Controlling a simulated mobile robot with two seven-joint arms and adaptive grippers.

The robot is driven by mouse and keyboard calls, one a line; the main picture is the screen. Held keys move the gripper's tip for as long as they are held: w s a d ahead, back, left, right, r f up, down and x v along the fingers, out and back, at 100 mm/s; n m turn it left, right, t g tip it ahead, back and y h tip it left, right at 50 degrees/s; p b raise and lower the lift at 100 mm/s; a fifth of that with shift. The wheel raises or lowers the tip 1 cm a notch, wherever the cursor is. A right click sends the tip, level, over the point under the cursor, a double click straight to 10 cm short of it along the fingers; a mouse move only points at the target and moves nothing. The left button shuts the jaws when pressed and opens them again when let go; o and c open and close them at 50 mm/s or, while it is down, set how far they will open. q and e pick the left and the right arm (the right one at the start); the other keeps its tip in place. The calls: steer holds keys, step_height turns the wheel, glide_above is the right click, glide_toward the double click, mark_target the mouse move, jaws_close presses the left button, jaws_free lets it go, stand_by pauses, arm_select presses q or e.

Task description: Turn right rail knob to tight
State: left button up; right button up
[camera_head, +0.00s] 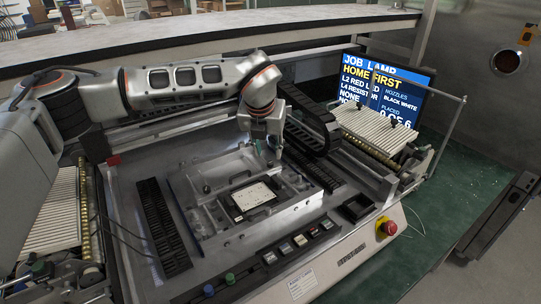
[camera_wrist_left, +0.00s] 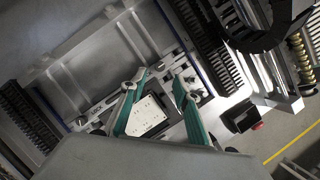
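A white board (camera_head: 254,196) lies in the grey metal fixture (camera_head: 210,222) in the middle of the machine. It also shows in the left wrist view (camera_wrist_left: 148,116). My left arm reaches in from the left, and my left gripper (camera_head: 273,157) points down over the back right part of the fixture. In the left wrist view its two green-edged fingers (camera_wrist_left: 160,80) are spread apart with nothing between the tips. The right rail knob cannot be made out for certain; the gripper may hide it. My right gripper is in neither view.
A screen (camera_head: 385,88) at the back right reads "HOME FIRST". A red stop button (camera_head: 388,228) sits at the front right corner. A black slotted strip (camera_head: 160,222) is left of the fixture. Ribbed feeder banks (camera_head: 373,128) stand right and left. A black cable chain (camera_head: 312,118) lies behind the gripper.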

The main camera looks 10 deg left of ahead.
mark_target(270, 163)
arm_select(q)
steer(key=shift+p+x, duration=0.4)
steer(key=shift+x, duration=2.45)
jaws_close()
